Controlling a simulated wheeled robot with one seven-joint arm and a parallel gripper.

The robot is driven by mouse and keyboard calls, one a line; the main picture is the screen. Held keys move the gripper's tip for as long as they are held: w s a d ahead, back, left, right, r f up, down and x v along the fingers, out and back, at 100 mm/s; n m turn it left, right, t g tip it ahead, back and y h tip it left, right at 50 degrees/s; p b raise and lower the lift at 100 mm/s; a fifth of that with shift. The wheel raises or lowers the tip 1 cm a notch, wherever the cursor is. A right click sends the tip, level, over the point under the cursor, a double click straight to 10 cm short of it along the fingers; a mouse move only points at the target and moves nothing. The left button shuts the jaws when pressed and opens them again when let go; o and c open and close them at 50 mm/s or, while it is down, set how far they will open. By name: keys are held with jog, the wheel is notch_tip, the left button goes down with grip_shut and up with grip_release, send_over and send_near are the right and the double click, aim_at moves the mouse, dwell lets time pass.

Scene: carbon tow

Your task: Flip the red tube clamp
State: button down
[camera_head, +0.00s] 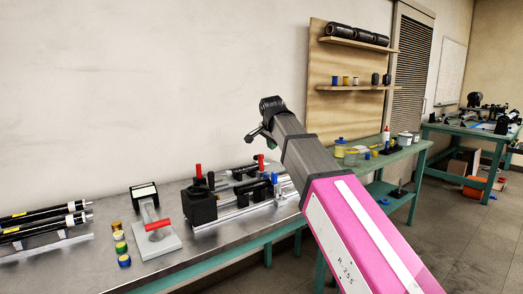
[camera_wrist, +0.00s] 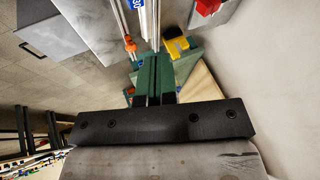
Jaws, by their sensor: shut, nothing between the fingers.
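Upright red clamp handles stand on the bench fixture, one at the left by the black block (camera_head: 198,171) and one farther back (camera_head: 261,162). A red bar (camera_head: 157,225) also lies across a grey stand to their left. I cannot tell which of these is the tube clamp. My gripper (camera_head: 257,134) is above and behind the fixture, apart from it. In the wrist view its green fingers (camera_wrist: 153,78) are together with nothing between them. A red piece (camera_wrist: 208,6) shows at that view's top edge, cut off.
The metal bench (camera_head: 90,265) carries black tubes (camera_head: 45,222) at the left and small coloured jars (camera_head: 120,242). A blue handle (camera_head: 275,180) is on the fixture. A wall shelf board (camera_head: 330,100) stands behind. Open floor (camera_head: 470,240) lies to the right.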

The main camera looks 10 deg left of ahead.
aim_at(261, 155)
notch_tip(261, 155, up, 4)
jog(key=a, duration=0.3)
jog(key=x, duration=0.3)
jog(key=a+x, duration=0.1)
jog(key=x, duration=0.3)
jog(key=w+x, duration=0.1)
jog(key=x, duration=0.3)
jog(key=shift+a+r, duration=0.25)
jog(key=shift+a, duration=0.05)
jog(key=shift+w+a+f, duration=0.25)
jog(key=shift+w+a, duration=0.25)
jog(key=shift+a, duration=0.1)
jog(key=shift+w+a, duration=0.6)
jog(key=shift+a, duration=0.2)
jog(key=shift+f, duration=0.1)
